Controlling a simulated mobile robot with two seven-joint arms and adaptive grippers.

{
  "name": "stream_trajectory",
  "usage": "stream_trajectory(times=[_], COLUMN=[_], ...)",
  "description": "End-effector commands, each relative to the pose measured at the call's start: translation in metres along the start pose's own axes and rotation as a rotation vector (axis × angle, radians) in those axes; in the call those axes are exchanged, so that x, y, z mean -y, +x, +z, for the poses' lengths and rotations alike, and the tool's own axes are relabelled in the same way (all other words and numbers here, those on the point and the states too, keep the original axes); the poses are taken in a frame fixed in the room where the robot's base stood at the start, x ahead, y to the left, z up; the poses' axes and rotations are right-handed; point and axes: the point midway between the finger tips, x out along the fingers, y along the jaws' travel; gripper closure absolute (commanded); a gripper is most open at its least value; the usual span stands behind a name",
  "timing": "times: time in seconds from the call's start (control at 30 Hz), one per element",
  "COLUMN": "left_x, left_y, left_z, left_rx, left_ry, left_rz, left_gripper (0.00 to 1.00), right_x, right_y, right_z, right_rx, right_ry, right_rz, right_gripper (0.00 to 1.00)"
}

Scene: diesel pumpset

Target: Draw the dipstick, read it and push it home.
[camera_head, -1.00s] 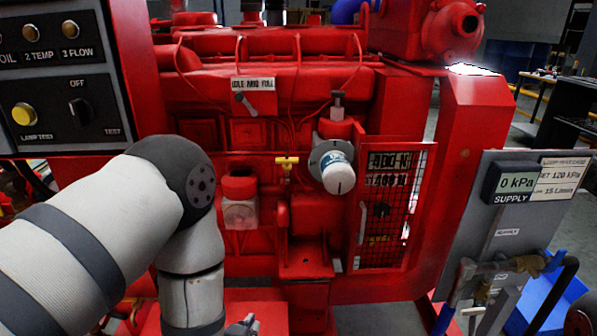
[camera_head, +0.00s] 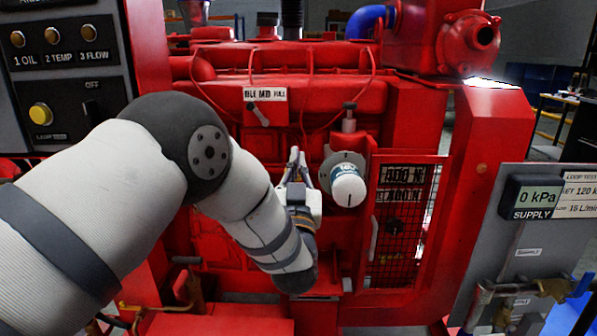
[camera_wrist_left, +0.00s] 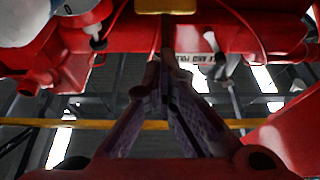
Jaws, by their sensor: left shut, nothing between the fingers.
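The yellow dipstick handle (camera_wrist_left: 166,5) shows at the top middle of the left wrist view, with a thin dark stem below it. In the head view my left gripper hides the place of the handle. My left gripper (camera_head: 297,155) points up in front of the red engine (camera_head: 320,95), left of the white filter (camera_head: 348,185). In the left wrist view its fingers (camera_wrist_left: 165,62) come together just below the handle, with nothing seen held. I cannot tell whether they touch the stem. My right gripper is not in view.
The speed lever (camera_head: 258,112) and its label (camera_head: 265,94) are above left of the gripper. A mesh guard (camera_head: 405,230) stands right of the filter. A control panel (camera_head: 60,80) is at the left. A supply panel (camera_head: 530,240) reading 0 kPa is at the right.

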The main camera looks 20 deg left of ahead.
Motion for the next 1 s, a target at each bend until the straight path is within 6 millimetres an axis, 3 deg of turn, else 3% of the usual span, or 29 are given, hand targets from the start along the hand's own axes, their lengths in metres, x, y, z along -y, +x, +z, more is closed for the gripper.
stream_trajectory(times=[0.03,0.13,0.57,0.67,0.9,1.0], left_x=[0.000,0.000,0.000,0.000,0.001,0.001], left_y=[0.000,0.003,0.004,0.005,0.016,0.018], left_z=[0.012,0.019,0.024,0.042,0.110,0.124], left_rx=[0.004,0.001,0.000,0.007,0.012,0.009], left_ry=[0.001,0.001,0.001,0.002,0.004,0.003], left_rz=[-0.001,0.000,0.000,0.000,-0.001,0.000], left_gripper=[1.00,1.00,1.00,1.00,1.00,1.00], right_x=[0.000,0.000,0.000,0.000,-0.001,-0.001], right_y=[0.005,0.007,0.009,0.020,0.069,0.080], right_z=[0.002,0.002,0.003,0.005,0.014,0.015], right_rx=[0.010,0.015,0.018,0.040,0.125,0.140], right_ry=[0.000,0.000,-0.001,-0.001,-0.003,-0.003], right_rz=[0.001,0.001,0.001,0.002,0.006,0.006], right_gripper=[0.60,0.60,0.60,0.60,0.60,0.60])
